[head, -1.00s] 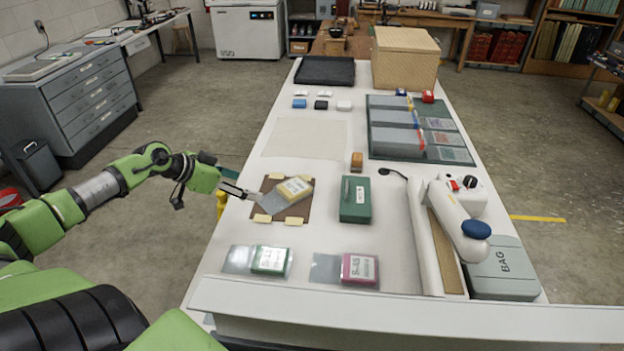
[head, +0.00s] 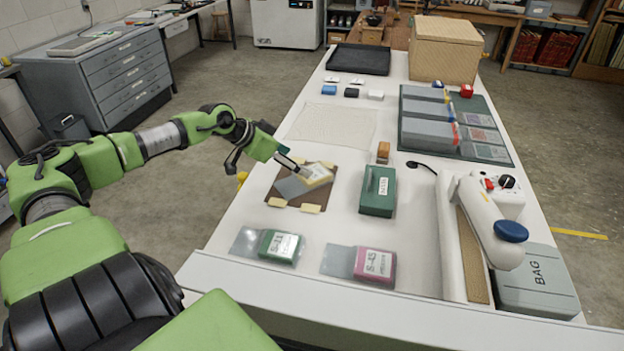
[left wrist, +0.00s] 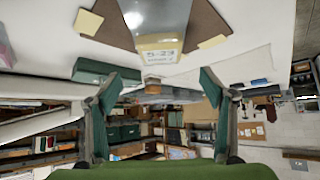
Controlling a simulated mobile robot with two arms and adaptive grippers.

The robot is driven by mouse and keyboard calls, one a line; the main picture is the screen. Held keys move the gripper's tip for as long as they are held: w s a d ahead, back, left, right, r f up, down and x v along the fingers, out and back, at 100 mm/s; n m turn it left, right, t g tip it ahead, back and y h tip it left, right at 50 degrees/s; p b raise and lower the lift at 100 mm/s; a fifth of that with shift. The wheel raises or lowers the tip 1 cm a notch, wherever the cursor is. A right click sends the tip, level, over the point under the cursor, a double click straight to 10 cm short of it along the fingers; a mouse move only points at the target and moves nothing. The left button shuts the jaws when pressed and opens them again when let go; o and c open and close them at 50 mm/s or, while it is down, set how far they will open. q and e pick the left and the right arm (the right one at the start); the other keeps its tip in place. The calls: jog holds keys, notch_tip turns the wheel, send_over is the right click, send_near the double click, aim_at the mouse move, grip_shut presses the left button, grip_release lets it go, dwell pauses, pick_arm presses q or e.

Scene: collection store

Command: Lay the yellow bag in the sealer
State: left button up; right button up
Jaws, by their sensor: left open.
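The yellow bag (head: 318,173) lies tilted on a brown mat (head: 283,202), its clear plastic end toward the near left. In the left wrist view the bag (left wrist: 160,52) shows a label reading S-23, ahead of the fingers. My left gripper (head: 292,162) is open and empty, at the far-left side of the bag in the head view. In the left wrist view its two fingers (left wrist: 161,88) are wide apart, with nothing between them. The sealer (head: 449,240) is white with a long raised arm and a blue knob, at the table's right. My right gripper is not in view.
A green box (head: 377,191) stands between the mat and the sealer. Green (head: 279,246) and pink (head: 375,265) bags lie in front. A grey BAG box (head: 538,283) sits right of the sealer. A pale sheet (head: 333,125) lies flat behind the mat.

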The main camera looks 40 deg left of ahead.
aim_at(304, 179)
pick_arm(q)
jog(key=shift+w+f, duration=0.4)
jog(key=shift+w+d+f, duration=0.2)
jog(key=shift+w+f, duration=0.1)
jog(key=shift+w, duration=0.1)
jog(key=shift+w+d+f, duration=0.1)
jog(key=shift+w+f, duration=0.05)
jog(key=shift+f, duration=0.05)
jog(key=shift+w+f, duration=0.2)
jog(key=shift+f, duration=0.2)
jog(key=x, duration=0.2)
jog(key=p+x, duration=0.1)
jog(key=x, duration=0.1)
jog(key=shift+s+f, duration=0.1)
jog(key=shift+f, duration=0.3)
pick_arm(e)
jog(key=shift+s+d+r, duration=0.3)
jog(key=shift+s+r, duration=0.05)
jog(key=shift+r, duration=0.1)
